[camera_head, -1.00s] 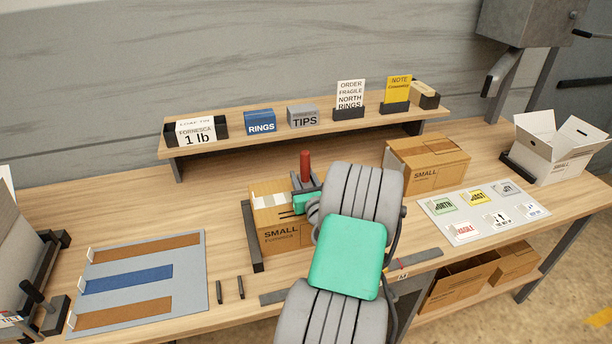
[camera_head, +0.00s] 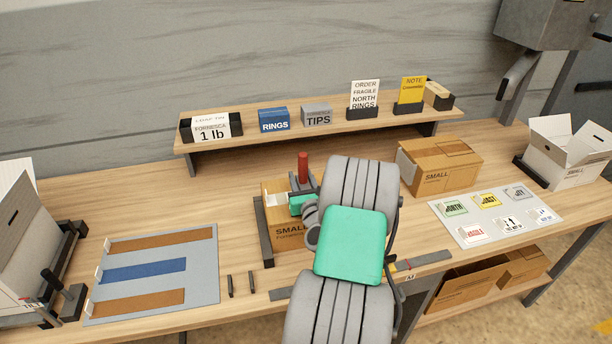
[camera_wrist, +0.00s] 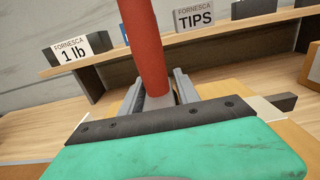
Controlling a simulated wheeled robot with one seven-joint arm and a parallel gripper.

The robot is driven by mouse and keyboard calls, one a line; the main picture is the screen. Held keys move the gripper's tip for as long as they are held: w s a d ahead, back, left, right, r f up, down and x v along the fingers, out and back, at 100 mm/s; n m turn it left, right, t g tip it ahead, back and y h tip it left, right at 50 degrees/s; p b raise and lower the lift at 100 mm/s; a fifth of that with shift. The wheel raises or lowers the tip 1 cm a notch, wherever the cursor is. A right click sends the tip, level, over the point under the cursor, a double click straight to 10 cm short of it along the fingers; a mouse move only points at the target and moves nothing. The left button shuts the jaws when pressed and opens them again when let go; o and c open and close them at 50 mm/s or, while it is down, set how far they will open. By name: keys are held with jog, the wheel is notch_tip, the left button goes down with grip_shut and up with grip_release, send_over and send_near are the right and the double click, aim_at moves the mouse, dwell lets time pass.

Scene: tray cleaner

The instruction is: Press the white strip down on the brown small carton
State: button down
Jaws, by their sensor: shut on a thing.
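The brown small carton (camera_head: 288,232) stands on the bench, partly hidden behind my arm. A pale patch of the white strip (camera_head: 276,188) shows on its top, left of my gripper; the rest is hidden. My gripper (camera_head: 303,192) is over the carton's top, shut on an upright tool with a red handle (camera_head: 303,167). In the wrist view the red handle (camera_wrist: 146,50) rises between the grey fingers. A pale piece at the carton's edge there may be the strip (camera_wrist: 264,109). I cannot tell whether the tool touches the strip.
A dark rail (camera_head: 263,232) stands along the carton's left side. A larger brown carton (camera_head: 440,165) is to the right, near a label sheet (camera_head: 495,216). A grey mat with brown and blue strips (camera_head: 205,258) lies left. A shelf (camera_head: 250,142) runs behind.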

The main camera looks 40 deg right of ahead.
aim_at(284, 193)
jog(key=shift+a+f, duration=0.15)
jog(key=shift+a, duration=0.05)
jog(key=shift+w+a+p, duration=0.4)
jog(key=shift+a+p, duration=0.1)
jog(key=shift+a, duration=0.15)
jog(key=shift+w+a+p, duration=0.35)
jog(key=shift+a+p, duration=0.1)
jog(key=shift+a, duration=0.15)
jog(key=shift+w+a+r+p, duration=0.2)
jog(key=shift+w+a+p, duration=0.1)
jog(key=shift+a+p, duration=0.15)
jog(key=shift+w+a+f+p, duration=0.1)
jog(key=shift+w+a+p, duration=0.15)
jog(key=shift+a+p, duration=0.15)
jog(key=shift+f, duration=0.15)
jog(key=shift+a, duration=0.1)
